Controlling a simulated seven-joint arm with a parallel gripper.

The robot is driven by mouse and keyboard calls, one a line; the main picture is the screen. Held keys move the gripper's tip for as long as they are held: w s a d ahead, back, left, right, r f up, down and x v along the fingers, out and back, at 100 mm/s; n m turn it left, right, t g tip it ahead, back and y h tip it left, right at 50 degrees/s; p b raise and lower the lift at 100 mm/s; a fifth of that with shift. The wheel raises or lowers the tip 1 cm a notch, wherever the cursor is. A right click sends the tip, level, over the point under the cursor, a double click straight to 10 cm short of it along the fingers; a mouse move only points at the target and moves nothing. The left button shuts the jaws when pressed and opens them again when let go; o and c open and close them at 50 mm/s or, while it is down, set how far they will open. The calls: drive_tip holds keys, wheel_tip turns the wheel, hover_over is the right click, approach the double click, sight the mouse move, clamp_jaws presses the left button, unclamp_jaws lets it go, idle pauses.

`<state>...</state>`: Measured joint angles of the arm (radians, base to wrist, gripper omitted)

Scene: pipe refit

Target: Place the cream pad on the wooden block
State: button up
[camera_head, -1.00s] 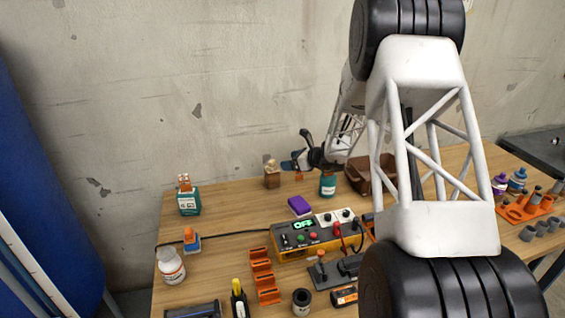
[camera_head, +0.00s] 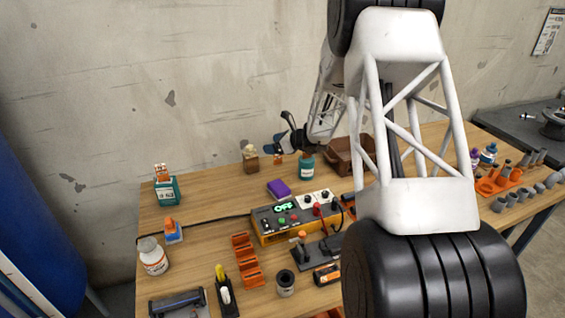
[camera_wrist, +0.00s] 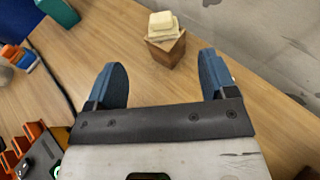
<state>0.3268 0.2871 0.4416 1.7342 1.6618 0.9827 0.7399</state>
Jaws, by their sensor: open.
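The wooden block (camera_head: 251,166) stands near the back of the table, and it also shows in the wrist view (camera_wrist: 166,52). The cream pad (camera_wrist: 162,22) rests on top of the block, seemingly over another pale layer. In the head view the pad (camera_head: 249,149) is a small pale shape on the block. My gripper (camera_wrist: 162,62) is open and empty. Its two blue fingers are spread wide, with the block and pad beyond the gap between them. In the head view my gripper (camera_head: 279,143) is just right of the block, apart from it.
A teal bottle (camera_head: 306,166) and a brown bin (camera_head: 345,157) stand right of the block. A purple sponge-like piece (camera_head: 279,190) and a yellow power unit (camera_head: 290,222) lie in front. A teal container (camera_head: 166,190) stands at the left.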

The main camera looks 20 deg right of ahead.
drive_tip(key=s+a+r+n+g+h, duration=0.1)
drive_tip(key=s+a+r+n+g, duration=0.1)
drive_tip(key=s+a+r+n, duration=0.5)
drive_tip(key=s+a+r+n+g, duration=0.2)
drive_tip(key=s+a+r, duration=0.15)
drive_tip(key=s, duration=0.65)
drive_tip(key=s+a+r+n+g+h, duration=0.1)
drive_tip(key=s+a+r+n+g, duration=0.1)
drive_tip(key=s+a+r+n, duration=0.5)
drive_tip(key=s+d+r+n+h, duration=0.1)
drive_tip(key=s+n, duration=0.4)
drive_tip(key=s, duration=1.1)
drive_tip(key=s+d+r+n+h, duration=0.1)
drive_tip(key=s+d+n+h, duration=0.2)
drive_tip(key=s, duration=1.3)
drive_tip(key=n+h, duration=0.2)
drive_tip(key=h, duration=0.1)
drive_tip(key=shift+s+n+g+h, duration=0.3)
drive_tip(key=shift+n+g, duration=0.1)
